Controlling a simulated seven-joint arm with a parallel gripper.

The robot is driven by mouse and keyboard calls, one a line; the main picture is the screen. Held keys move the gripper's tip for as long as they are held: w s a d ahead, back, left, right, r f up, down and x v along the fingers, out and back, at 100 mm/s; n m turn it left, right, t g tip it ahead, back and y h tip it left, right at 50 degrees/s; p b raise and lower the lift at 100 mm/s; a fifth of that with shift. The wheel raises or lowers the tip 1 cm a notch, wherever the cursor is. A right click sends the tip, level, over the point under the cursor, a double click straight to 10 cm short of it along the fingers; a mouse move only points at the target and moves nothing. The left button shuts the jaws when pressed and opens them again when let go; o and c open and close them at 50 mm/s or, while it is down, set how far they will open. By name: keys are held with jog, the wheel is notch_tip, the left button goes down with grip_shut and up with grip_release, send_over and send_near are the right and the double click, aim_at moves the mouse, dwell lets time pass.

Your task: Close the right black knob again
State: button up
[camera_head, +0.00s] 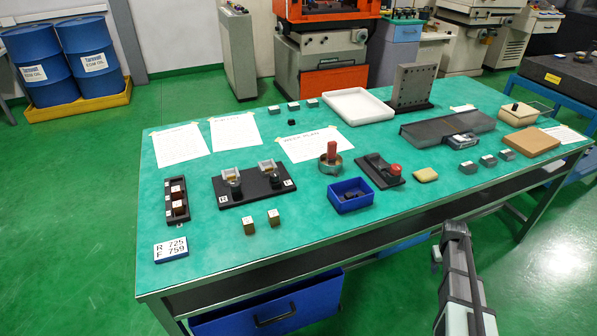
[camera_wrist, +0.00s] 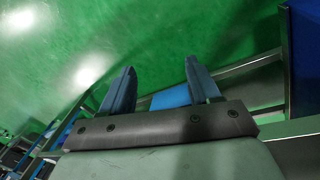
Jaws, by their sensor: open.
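A black base plate (camera_head: 252,193) stands on the green table, left of centre, with two metal holders on it. The right holder (camera_head: 268,166) has a small dark knob (camera_head: 276,181) at its front right. The left holder (camera_head: 231,174) has a similar dark knob (camera_head: 236,192). How far either knob is turned is too small to tell. My gripper (camera_wrist: 160,72) is open and empty in the wrist view, its two blue-grey fingers apart. It points at the green floor and a table frame, away from both knobs. My arm shows at the front right in the head view.
A blue bin (camera_head: 350,195), a red-handled tool in a round dish (camera_head: 331,159) and a black block with a red knob (camera_head: 380,170) stand right of the plate. Two small cubes (camera_head: 261,220) lie in front of it. A dark rack (camera_head: 176,200) stands left.

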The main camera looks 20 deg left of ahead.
jog(key=w+a+r+n+t, duration=0.1)
jog(key=w+r+t, duration=0.1)
jog(key=w+r, duration=0.9)
jog(key=w+a+r+n+t, duration=0.15)
jog(key=w+r, duration=0.55)
jog(key=r, duration=0.8)
notch_tip(320, 180, up, 11)
jog(key=n+g+y, duration=0.5)
jog(key=n+y, duration=0.1)
jog(key=n, duration=0.5)
send_over(275, 174)
jog(key=d, duration=0.5)
jog(key=x, duration=1.2)
jog(key=shift+w+a+f, duration=0.15)
jog(key=shift+w+f, duration=0.05)
jog(key=shift+f, duration=0.1)
jog(key=shift+c, duration=0.2)
